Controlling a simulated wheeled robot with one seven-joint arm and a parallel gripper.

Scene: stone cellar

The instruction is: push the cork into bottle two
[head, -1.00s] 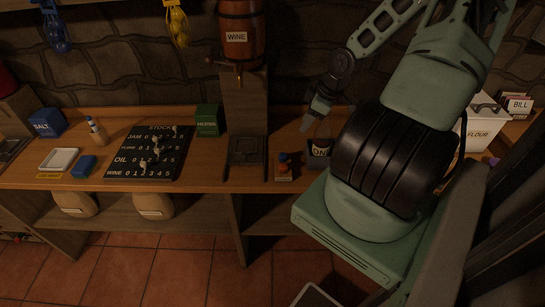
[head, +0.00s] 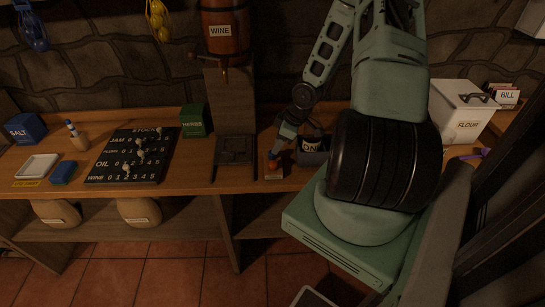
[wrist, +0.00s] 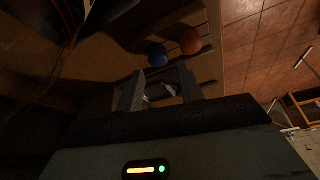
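My gripper (head: 278,151) is low over the bench in the head view, at a small board (head: 274,174) with an orange knob (head: 273,160). In the wrist view my gripper (wrist: 160,82) has its two dark fingers apart. A pale shape shows between them, too dark to identify. A blue ball (wrist: 157,54) and an orange ball (wrist: 190,41) lie just beyond the fingertips. I cannot make out a cork or a bottle marked two. A small pale bottle-like thing with a blue top (head: 76,136) stands at the far left of the bench.
A stock board (head: 135,155), herbs box (head: 194,121) and flour bin (head: 461,115) also occupy the bench (head: 205,180).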

